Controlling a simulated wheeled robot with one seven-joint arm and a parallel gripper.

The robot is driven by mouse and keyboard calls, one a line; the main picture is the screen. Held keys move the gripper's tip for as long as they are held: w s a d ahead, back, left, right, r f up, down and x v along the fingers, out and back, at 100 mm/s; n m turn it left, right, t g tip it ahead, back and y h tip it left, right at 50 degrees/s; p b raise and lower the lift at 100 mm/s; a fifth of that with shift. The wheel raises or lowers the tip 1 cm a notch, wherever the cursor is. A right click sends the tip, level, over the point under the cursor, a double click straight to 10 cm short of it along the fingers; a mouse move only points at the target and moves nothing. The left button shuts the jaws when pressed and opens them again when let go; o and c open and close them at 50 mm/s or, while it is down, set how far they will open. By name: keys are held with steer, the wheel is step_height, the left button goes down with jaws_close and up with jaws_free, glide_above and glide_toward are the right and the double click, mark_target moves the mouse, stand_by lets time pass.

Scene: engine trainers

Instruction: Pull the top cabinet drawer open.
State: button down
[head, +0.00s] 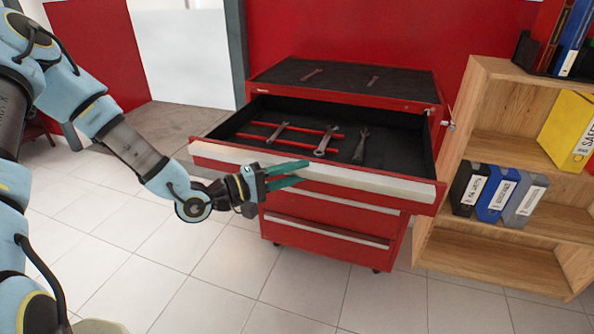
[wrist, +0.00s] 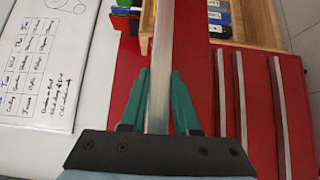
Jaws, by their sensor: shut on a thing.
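The red tool cabinet (head: 345,232) stands in the middle of the head view. Its top drawer (head: 318,176) is pulled well out, and wrenches and red-handled tools lie on its dark floor. A pale handle strip (head: 365,184) runs along the drawer's front edge. My gripper (head: 287,174), with green fingers, is at the left-middle of this strip. In the wrist view, the fingers (wrist: 159,105) stand on either side of the pale strip (wrist: 160,75) and are shut on it. The lower drawers (head: 330,236) are closed.
A wooden shelf (head: 490,142) with binders stands close to the cabinet's right side. Two tools lie on the dark cabinet top (head: 345,77). Tiled floor (head: 205,250) is free in front. A whiteboard (wrist: 45,60) shows in the wrist view.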

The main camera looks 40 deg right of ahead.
steer(key=shift+a+f, duration=0.1)
steer(key=shift+f, duration=0.25)
steer(key=c, duration=1)
jaws_free()
steer(key=shift+o, duration=1.4)
steer(key=shift+r, duration=0.15)
steer(key=shift+w, duration=0.1)
steer(key=b+v, duration=0.2)
steer(key=v, duration=0.8)
steer(key=shift+a, duration=0.3)
steer(key=shift+w, duration=0.1)
